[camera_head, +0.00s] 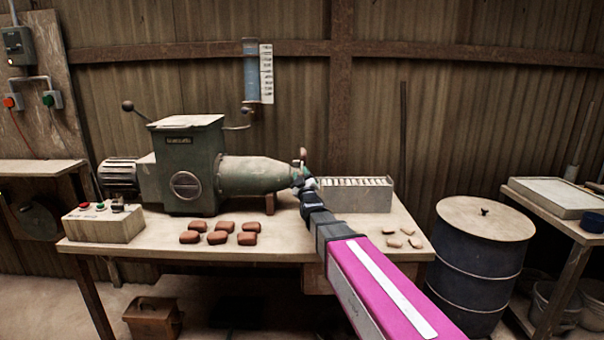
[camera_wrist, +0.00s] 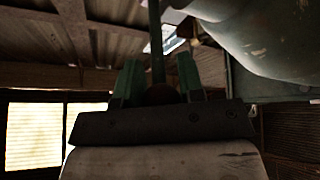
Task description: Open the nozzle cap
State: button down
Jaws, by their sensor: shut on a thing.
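The green press (camera_head: 190,165) stands on the table, and its cone-shaped nozzle (camera_head: 255,175) points right. The nozzle cap is at the tip, mostly hidden behind my gripper, so I cannot tell how it sits. A reddish-brown knob (camera_head: 303,154) shows just above the tip. My gripper (camera_head: 303,182) is at the nozzle's end. In the wrist view, its green fingers (camera_wrist: 158,82) are closed around a thin dark rod (camera_wrist: 157,45) with a round brown knob (camera_wrist: 158,95) at its lower end. A pale green rounded body (camera_wrist: 275,35), likely the nozzle, is close at upper right.
A grey tray (camera_head: 355,199) sits right behind my gripper. Several brown clay pieces (camera_head: 220,237) lie in front of the press, and a few pale pieces (camera_head: 393,242) lie right of my arm. A switch box (camera_head: 104,225) stands at left. A blue drum (camera_head: 470,275) stands right of the table.

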jog(key=shift+f, duration=0.25)
dwell(0.3)
jog(key=c, duration=0.9)
grip_release()
jog(key=shift+o, duration=0.2)
jog(key=v, duration=1)
jog(key=shift+s+f, duration=0.25)
jog(key=shift+f, duration=0.1)
jog(key=shift+d, duration=0.1)
